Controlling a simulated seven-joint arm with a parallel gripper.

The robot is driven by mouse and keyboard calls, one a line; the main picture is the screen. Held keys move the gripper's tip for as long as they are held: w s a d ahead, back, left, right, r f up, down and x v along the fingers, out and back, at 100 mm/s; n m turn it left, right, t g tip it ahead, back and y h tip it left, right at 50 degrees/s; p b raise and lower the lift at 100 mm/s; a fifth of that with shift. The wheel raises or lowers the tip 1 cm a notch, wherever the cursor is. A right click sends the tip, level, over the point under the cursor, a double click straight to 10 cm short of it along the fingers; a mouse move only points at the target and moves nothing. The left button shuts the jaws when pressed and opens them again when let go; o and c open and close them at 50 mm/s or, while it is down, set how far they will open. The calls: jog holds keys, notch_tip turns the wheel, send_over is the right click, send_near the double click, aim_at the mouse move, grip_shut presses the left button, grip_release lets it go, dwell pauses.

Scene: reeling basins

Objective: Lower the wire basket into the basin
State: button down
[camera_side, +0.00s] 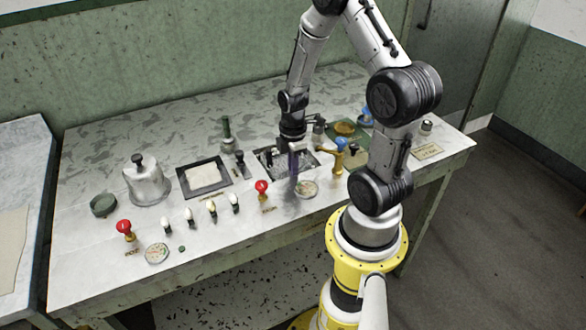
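A dark-rimmed rectangular basin (261,160) is set in the worktop near the middle of the table. A grey, speckled, mesh-like surface shows inside it; I cannot tell whether this is the wire basket or the basin's contents. My gripper (293,158) points down over the basin, in front of its middle. A narrow dark purple shape shows at the gripper's end. The fingers are too small and dark to tell whether they are open or hold anything. My wrist and gripper hide part of the basin.
A brass tap-like fitting (338,158) stands right of the basin, and a round dish (306,188) sits in front. A red-topped knob (262,187) is at the front left. A dark tray with a pale sheet (205,175) and a metal bell-shaped cover (147,183) stand left.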

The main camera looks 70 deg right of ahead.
jog(key=shift+f, duration=0.1)
jog(key=c, duration=1)
grip_release()
jog(key=shift+c, duration=0.6)
jog(key=o, duration=0.4)
jog(key=shift+s+a, duration=0.1)
jog(key=shift+s, duration=0.1)
jog(key=shift+c, duration=0.2)
jog(key=shift+r, duration=0.35)
jog(key=shift+c, duration=0.3)
jog(key=shift+o, duration=0.8)
jog(key=shift+r, duration=3.15)
